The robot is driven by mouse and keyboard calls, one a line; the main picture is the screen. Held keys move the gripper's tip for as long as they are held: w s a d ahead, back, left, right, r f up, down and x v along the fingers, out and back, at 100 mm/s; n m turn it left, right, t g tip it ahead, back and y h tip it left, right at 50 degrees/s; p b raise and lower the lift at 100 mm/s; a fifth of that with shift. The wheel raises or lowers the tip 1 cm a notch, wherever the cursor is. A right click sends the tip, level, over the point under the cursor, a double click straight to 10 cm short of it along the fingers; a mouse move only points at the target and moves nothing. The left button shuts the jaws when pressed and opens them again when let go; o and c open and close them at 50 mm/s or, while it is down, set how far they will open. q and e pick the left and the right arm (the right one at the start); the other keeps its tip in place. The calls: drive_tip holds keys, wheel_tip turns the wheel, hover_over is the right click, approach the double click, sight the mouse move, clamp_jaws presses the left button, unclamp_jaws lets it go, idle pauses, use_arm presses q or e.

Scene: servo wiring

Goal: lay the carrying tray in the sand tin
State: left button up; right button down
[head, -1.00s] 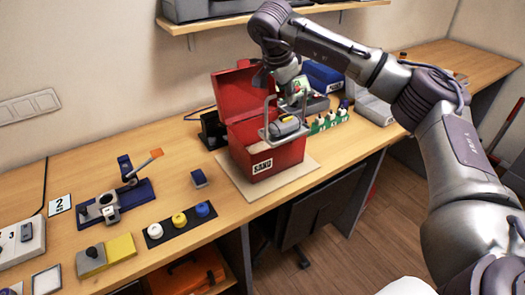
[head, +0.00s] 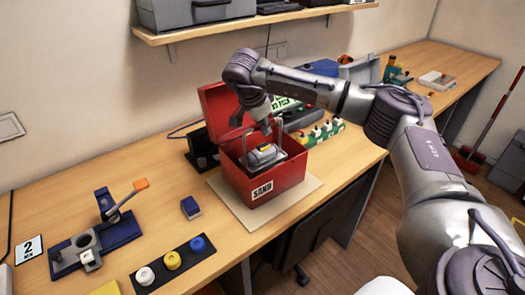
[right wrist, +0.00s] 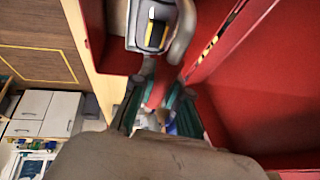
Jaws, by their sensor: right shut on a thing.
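The sand tin (head: 262,187) is an open red box marked SAND, with its lid raised at the back. The carrying tray (head: 282,157) is grey with upright handle posts and sits within the tin's mouth, between its walls. A silver part with a yellow and black patch (head: 263,153) lies on the tray; it also shows in the right wrist view (right wrist: 156,33). My right gripper (head: 266,127) is above the tray, shut on its handle. The grip itself is partly hidden. Whether the tray touches the tin's floor cannot be seen. My left gripper is not in view.
The tin stands on a beige board (head: 225,187) near the table's front edge. A black strip with several coloured knobs (head: 172,260) and a small blue block (head: 190,207) lie to the left. A green rack (head: 325,133) stands close behind right.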

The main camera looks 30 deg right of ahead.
sight(264, 145)
drive_tip(key=shift+f, duration=0.9)
drive_tip(key=shift+f+p, duration=0.3)
drive_tip(key=shift+f, duration=0.25)
wheel_tip(264, 145, down, 2)
drive_tip(key=shift+f+p, duration=0.1)
drive_tip(key=shift+p, duration=0.25)
drive_tip(key=shift+d+f, duration=0.1)
drive_tip(key=shift+f, duration=0.3)
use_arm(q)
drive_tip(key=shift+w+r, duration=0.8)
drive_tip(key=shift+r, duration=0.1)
use_arm(e)
drive_tip(key=c, duration=1.2)
unclamp_jaws()
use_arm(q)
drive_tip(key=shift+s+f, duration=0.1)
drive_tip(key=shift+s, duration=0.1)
